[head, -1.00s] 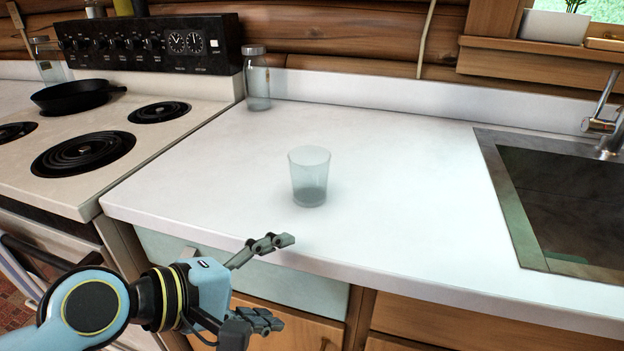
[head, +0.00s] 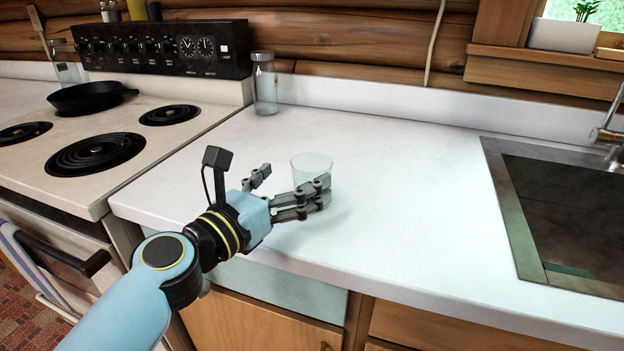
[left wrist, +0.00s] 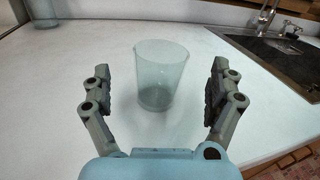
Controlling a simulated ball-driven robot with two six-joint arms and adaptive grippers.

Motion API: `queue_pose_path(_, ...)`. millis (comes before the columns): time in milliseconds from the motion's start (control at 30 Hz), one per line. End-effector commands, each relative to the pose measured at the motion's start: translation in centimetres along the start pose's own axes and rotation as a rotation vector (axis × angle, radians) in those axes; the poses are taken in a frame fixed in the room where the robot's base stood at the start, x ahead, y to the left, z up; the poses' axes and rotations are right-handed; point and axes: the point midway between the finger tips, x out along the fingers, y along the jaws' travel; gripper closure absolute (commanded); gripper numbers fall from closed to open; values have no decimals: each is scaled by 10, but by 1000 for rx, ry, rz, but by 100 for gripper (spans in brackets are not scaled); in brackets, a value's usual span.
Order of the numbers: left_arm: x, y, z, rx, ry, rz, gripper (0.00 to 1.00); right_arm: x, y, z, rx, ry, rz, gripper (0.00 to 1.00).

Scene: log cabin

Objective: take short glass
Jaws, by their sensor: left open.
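The short glass (head: 311,164) is clear and stands upright on the white counter (head: 400,200). In the head view its lower part is hidden behind a finger of my left gripper (head: 290,188). In the left wrist view the glass (left wrist: 160,75) stands ahead, roughly midway between the two spread fingers of the left gripper (left wrist: 160,92). The gripper is open and the wrist view shows gaps between the glass and both fingers. My right gripper is not in view.
A taller glass jar (head: 265,84) stands at the back left of the counter. The stove (head: 60,160) with a black pan (head: 92,96) is on the left. A dark sink (head: 570,220) is on the right. The counter between glass and sink is clear.

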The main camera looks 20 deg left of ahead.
Motion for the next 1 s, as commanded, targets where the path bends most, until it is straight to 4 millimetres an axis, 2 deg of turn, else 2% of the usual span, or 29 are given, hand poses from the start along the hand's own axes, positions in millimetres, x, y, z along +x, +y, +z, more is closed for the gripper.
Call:
queue_pose_path(167, 15, 0, -1, 2, 1, -1, 8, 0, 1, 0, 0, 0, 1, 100)
queue_pose_path(433, 54, -1, -5, 3, 1, -2, 8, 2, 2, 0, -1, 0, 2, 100)
queue_pose_path(733, 59, -1, -5, 4, 2, -2, 8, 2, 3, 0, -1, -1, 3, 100)
queue_pose_path(1000, 59, -1, -5, 4, 2, -2, 43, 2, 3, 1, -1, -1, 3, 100)
